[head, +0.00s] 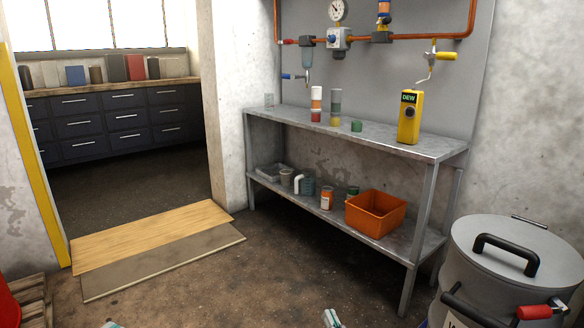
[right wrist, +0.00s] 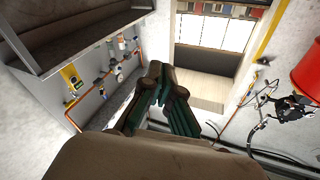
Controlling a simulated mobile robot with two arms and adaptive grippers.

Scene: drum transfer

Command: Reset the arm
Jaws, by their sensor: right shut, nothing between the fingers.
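My right gripper (head: 332,318) shows only as a small pale and green tip at the bottom edge of the head view, over the floor. In the right wrist view its dark fingers (right wrist: 172,108) are together with nothing between them. My left gripper (head: 111,324) shows only as a sliver at the bottom left of the head view, and its jaws cannot be made out. Neither gripper appears to touch anything.
A metal shelf (head: 300,120) holds a yellow device (head: 410,116), cups and an orange bin (head: 376,213). A grey drum (head: 515,255) stands at the right. A wooden ramp (head: 150,235) lies in the doorway. A red drum (right wrist: 310,72) shows in the wrist view. The middle floor is clear.

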